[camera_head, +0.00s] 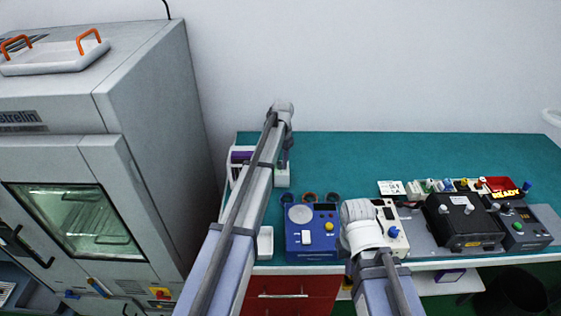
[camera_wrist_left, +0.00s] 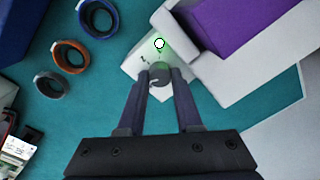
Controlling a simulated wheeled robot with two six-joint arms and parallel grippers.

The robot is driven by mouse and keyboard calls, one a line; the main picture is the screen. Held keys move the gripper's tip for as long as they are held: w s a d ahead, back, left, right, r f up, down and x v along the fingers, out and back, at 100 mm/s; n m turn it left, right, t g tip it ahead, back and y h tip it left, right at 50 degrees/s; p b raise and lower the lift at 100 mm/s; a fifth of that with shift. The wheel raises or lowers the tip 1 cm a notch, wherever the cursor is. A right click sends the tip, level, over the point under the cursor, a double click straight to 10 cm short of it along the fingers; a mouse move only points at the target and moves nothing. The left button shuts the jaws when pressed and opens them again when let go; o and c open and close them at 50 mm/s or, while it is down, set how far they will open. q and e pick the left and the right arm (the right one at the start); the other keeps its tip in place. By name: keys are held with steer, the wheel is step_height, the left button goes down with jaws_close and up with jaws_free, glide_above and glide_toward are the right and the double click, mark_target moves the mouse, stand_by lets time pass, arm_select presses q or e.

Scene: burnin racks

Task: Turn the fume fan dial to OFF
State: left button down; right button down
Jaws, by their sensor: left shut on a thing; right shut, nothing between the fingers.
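The fume fan dial is a small dark round knob (camera_wrist_left: 159,76) on a white box (camera_wrist_left: 142,63) with a lit green-white lamp (camera_wrist_left: 159,43) and small dark marks. I cannot read the marks or tell the dial's setting. My left gripper (camera_wrist_left: 160,72) is shut on the knob, one finger on each side. In the head view my left gripper (camera_head: 286,158) hangs over the white box (camera_head: 282,179) at the bench's left end; the knob is hidden there. My right arm (camera_head: 362,225) is over the bench front, and its fingers are hidden behind it.
A white holder with purple inside (camera_head: 241,156) stands beside the box. Several coloured rings (camera_head: 309,197) lie behind a blue device (camera_head: 312,246). Black equipment (camera_head: 462,220) fills the bench's right side. The teal bench top (camera_head: 400,155) is clear at the back. A grey oven (camera_head: 150,100) stands left.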

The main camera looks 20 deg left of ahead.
arm_select(q)
steer(key=n, duration=0.9)
steer(key=shift+a, duration=0.1)
steer(key=shift+n, duration=0.4)
stand_by(0.4)
steer(key=c, duration=0.9)
jaws_free()
steer(key=shift+o, duration=0.2)
